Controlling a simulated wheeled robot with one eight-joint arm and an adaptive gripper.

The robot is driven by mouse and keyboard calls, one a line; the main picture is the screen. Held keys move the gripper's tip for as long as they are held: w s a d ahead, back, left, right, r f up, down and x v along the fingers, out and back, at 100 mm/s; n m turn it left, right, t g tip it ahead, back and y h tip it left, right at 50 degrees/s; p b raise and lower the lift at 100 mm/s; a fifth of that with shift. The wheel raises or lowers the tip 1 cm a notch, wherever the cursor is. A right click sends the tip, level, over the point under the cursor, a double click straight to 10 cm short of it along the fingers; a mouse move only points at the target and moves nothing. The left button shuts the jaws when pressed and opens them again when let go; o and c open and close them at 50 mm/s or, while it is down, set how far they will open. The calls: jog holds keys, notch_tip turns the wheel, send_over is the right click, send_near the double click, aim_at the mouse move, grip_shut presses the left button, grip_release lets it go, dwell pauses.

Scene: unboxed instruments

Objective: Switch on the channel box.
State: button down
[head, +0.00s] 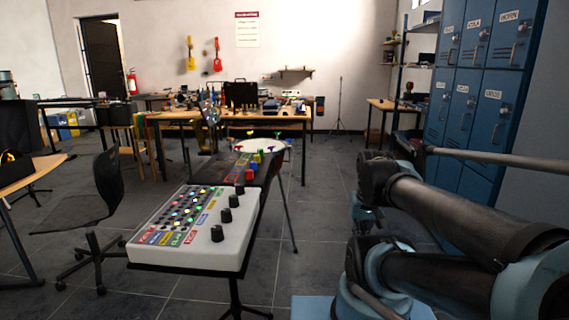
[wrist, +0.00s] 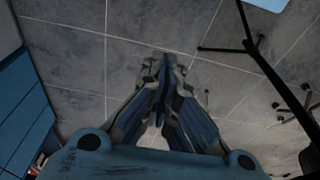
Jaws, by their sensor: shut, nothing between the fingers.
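A white box (head: 200,228) with rows of small lit lights, coloured labelled keys along its front and several black knobs down its right side stands on a black stand in the head view. It is the nearest instrument and fits the channel box, but I cannot make out a power switch on it. In the wrist view my gripper (wrist: 163,62) is shut and empty, its fingertips together above the grey tiled floor. The box is not seen in the wrist view. In the head view my folded arm is at the right, apart from the box.
Behind the white box is a dark surface with coloured blocks (head: 251,161). A black chair (head: 88,207) stands at the left, blue lockers (head: 478,95) at the right. A cluttered wooden table (head: 238,117) is further back. Bare floor (head: 315,225) lies between box and arm.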

aim_at(274, 161)
jog(key=w+a+r+m+y, duration=0.1)
jog(key=w+a+r+m, duration=0.2)
jog(key=w+r, duration=0.25)
jog(key=w+a+r+m+g+y, duration=0.1)
jog(key=w+a+r+m+y, duration=0.1)
jog(key=w+r+m, duration=0.35)
jog(key=w+a+r+m+y, duration=0.1)
jog(key=w+a+r, duration=0.2)
jog(key=w, duration=0.5)
jog(key=w+a+m+y, duration=0.1)
jog(key=w+a+m, duration=0.1)
jog(key=w, duration=0.5)
jog(key=w+a+r+m+y, duration=0.1)
jog(key=w+m, duration=0.3)
jog(key=w, duration=0.3)
jog(key=w+a+r+m+g+y, duration=0.1)
jog(key=w+a+m, duration=0.1)
jog(key=w, duration=0.5)
jog(key=shift+a+r+m+y, duration=0.25)
jog(key=shift+a+m+y, duration=0.1)
jog(key=shift+m, duration=0.1)
jog(key=a+r+x, duration=0.1)
jog(key=a+x, duration=0.1)
jog(key=x, duration=1.1)
jog(key=shift+r, duration=0.4)
